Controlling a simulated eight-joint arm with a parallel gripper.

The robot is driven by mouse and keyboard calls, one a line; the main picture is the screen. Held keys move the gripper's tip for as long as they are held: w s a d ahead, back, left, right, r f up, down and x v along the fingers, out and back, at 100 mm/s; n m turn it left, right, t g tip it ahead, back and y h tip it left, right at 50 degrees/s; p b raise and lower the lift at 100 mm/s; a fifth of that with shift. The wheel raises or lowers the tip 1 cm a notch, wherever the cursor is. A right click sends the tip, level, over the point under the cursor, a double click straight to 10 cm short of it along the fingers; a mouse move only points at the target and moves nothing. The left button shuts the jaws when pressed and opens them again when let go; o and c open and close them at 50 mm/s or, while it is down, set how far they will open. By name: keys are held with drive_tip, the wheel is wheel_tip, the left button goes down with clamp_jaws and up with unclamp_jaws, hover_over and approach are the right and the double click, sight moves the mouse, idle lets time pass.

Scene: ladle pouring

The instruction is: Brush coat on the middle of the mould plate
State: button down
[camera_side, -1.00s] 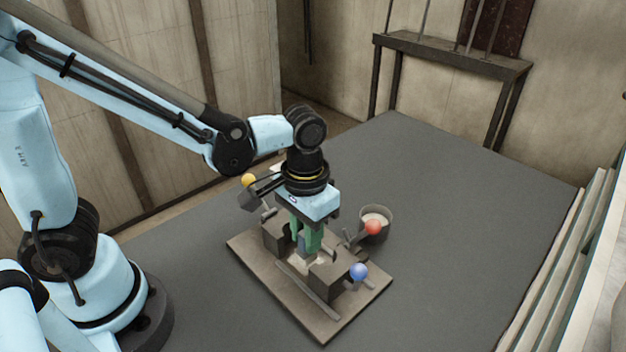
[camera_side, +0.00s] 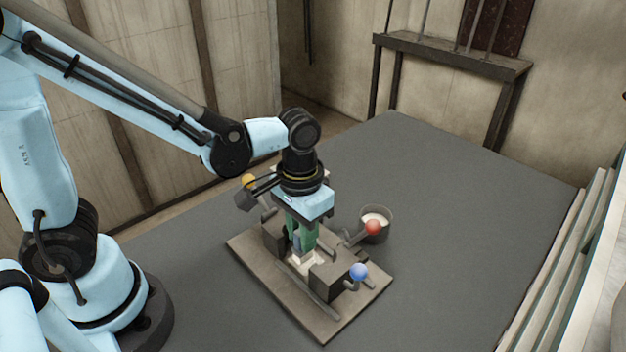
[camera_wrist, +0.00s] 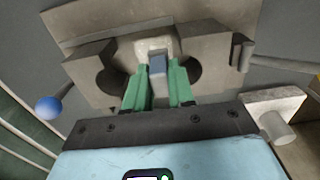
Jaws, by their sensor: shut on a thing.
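My gripper (camera_side: 303,246) points down over the middle of the mould plate (camera_side: 318,322), with its green fingers shut on a brush. The brush's blue-grey handle (camera_wrist: 158,66) shows between the fingers in the wrist view. A cream-white area (camera_wrist: 152,46) lies at the brush's lower end, at the plate's middle. I cannot tell how much of it is bristles and how much is coat on the plate. The mould plate (camera_wrist: 205,18) carries two dark blocks, one on each side of the fingers. The fingers partly hide the brush and the plate's middle.
A round pot (camera_side: 386,231) of whitish stuff stands just behind the plate's right side. Levers with a red knob (camera_side: 373,227), a blue knob (camera_side: 358,271) and a yellow knob (camera_side: 249,181) stick out around the plate. The grey table is clear to the right.

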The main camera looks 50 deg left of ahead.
drive_tip(key=shift+d+f, duration=0.1)
drive_tip(key=shift+d, duration=1.2)
drive_tip(key=shift+a, duration=0.1)
drive_tip(key=shift+a, duration=1.25)
drive_tip(key=shift+d, duration=0.1)
drive_tip(key=shift+d, duration=1.2)
drive_tip(key=shift+a, duration=0.1)
drive_tip(key=shift+a, duration=1.3)
